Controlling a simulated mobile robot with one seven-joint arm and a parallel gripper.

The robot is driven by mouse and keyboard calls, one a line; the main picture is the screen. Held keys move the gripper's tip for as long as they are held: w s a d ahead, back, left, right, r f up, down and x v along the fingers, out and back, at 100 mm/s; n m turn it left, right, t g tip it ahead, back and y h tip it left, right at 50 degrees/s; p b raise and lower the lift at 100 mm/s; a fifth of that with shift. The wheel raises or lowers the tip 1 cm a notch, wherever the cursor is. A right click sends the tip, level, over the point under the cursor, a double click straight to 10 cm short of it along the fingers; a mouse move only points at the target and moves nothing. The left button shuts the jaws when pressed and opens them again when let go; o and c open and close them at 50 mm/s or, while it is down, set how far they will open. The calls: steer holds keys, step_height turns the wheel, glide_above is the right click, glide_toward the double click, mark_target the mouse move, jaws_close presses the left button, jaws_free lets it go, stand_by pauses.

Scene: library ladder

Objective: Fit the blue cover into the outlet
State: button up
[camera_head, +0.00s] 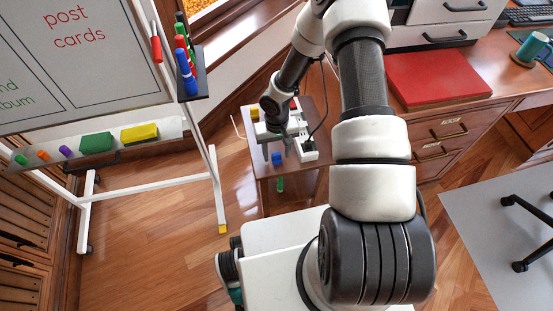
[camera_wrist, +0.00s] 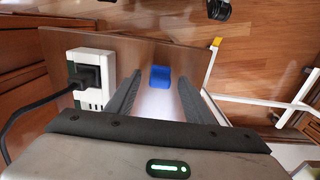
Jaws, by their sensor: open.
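The small blue cover (camera_head: 276,158) lies on a low side table (camera_head: 312,166). In the wrist view the cover (camera_wrist: 160,77) sits between and slightly beyond my fingertips. My gripper (camera_wrist: 160,84) is open and empty, with a finger to each side of the cover's line. In the head view my gripper (camera_head: 276,150) points down over the table, close to the cover. A white outlet block (camera_wrist: 92,96) with green parts stands left of the fingers in the wrist view, a black plug (camera_wrist: 86,77) in it. In the head view the outlet (camera_head: 306,153) is right of the gripper, partly hidden.
The plug's black cord (camera_wrist: 35,106) runs beside the gripper. A whiteboard stand (camera_head: 215,170) is to the left, with a ledge of markers and erasers. A desk with a red folder (camera_head: 437,77) is to the right. A green item (camera_head: 280,184) shows at the table's front.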

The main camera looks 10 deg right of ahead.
steer(key=c, duration=1.1)
